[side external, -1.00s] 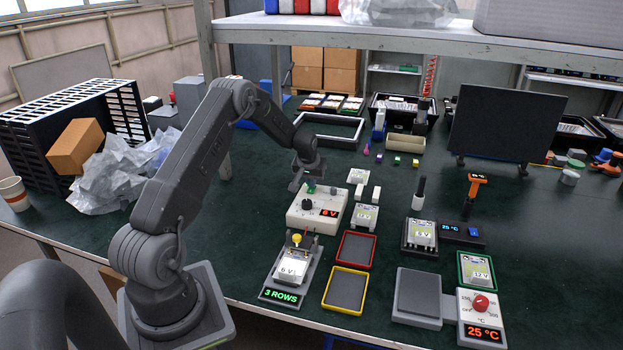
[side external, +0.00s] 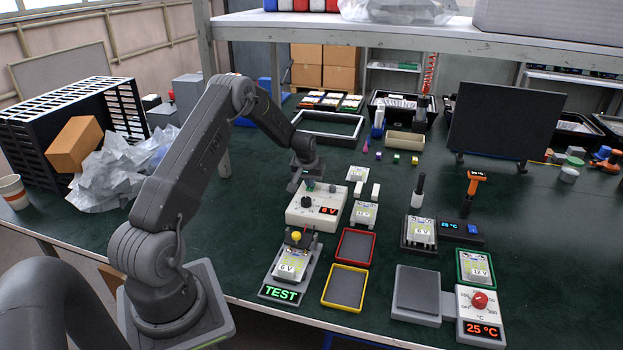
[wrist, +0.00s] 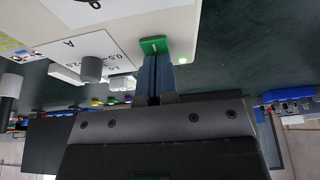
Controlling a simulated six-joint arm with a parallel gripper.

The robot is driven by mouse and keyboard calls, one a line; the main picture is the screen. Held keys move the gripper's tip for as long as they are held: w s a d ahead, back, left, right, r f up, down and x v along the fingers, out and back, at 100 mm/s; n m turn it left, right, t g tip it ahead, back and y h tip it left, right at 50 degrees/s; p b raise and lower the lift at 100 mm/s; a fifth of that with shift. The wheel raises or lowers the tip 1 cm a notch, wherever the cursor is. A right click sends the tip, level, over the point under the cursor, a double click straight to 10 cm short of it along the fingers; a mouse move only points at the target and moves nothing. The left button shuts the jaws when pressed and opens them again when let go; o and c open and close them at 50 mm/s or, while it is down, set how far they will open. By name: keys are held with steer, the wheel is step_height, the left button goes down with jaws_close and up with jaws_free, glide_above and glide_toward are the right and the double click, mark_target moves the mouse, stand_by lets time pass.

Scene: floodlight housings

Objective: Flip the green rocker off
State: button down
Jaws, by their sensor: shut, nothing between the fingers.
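The green rocker (wrist: 153,46) sits on the edge of a cream-coloured supply box (side external: 303,216). It also shows small in the side view (side external: 310,186), just under my gripper. My gripper (wrist: 153,75) is shut and empty, with its fingertips at the rocker's edge. They look in contact or very close; I cannot tell which. The box has a black knob (side external: 307,202) and a red-lit display (side external: 328,211). The rocker's tilt is hard to read.
A test stand (side external: 279,294) reading "TEST" holds a 6 V housing in front of the box. A red-rimmed tray (side external: 373,248) and a yellow-rimmed tray (side external: 363,296) lie to the right. White housings (side external: 363,215) stand beside the box.

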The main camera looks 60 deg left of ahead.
steer(key=shift+s+d+f, duration=0.35)
steer(key=shift+f, duration=0.05)
step_height(320, 180, up, 5)
steer(key=shift+f, duration=0.1)
steer(key=v, duration=1)
steer(key=shift+w+a, duration=0.15)
steer(key=shift+w+a+r, duration=0.2)
steer(key=shift+r, duration=0.05)
steer(key=shift+f, duration=0.1)
steer(key=x, duration=1.3)
steer(key=shift+s+d+f, duration=0.2)
steer(key=shift+f, duration=0.3)
steer(key=shift+f, duration=0.1)
